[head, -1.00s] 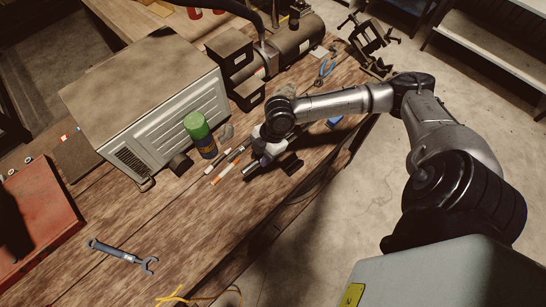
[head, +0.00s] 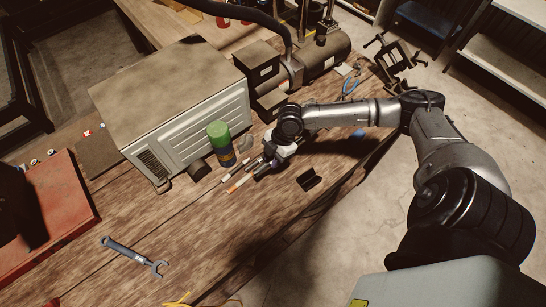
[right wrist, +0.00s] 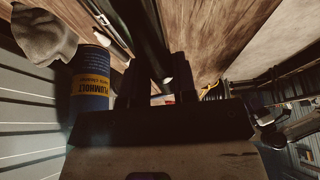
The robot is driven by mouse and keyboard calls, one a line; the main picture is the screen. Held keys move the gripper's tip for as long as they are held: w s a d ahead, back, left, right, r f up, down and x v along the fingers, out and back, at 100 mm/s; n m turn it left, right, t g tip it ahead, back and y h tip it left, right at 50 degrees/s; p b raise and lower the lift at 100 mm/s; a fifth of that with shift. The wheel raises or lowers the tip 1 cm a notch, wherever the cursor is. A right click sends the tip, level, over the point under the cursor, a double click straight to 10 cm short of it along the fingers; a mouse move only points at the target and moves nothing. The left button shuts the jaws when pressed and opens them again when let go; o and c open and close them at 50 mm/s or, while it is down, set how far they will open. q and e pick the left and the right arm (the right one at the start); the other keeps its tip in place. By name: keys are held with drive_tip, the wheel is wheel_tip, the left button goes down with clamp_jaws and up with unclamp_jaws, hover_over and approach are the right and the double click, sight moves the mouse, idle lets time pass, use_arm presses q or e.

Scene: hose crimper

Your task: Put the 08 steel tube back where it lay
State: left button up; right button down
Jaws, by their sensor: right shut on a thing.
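My right gripper (head: 268,164) is low over the wooden bench, shut on a short grey steel tube (head: 262,171). The tube lies mostly hidden under the gripper. Its number cannot be read, nor can I tell whether it touches the bench. Two thin tubes with pale and orange parts lie just to its left: an upper one (head: 234,171) and a lower one (head: 239,183). In the right wrist view, the dark fingers (right wrist: 148,65) hide most of what they hold; a pale round end (right wrist: 167,81) shows beside them. My left gripper is not in view.
A blue can with a green cap (head: 220,143) stands left of the gripper, near a pale vented box (head: 190,115). A small black piece (head: 309,180) lies to the right. A wrench (head: 134,256) lies at the front left. The bench between is clear.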

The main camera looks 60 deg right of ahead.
sight(272, 174)
drive_tip(key=shift+r, duration=0.2)
drive_tip(key=shift+f+b, duration=0.65)
drive_tip(key=shift+f, duration=0.9)
drive_tip(key=shift+f+b, duration=1.05)
drive_tip(key=shift+f, duration=1.3)
drive_tip(key=shift+f, duration=0.35)
drive_tip(key=shift+s+d+f, duration=0.1)
drive_tip(key=shift+d+f, duration=0.05)
drive_tip(key=shift+f, duration=0.1)
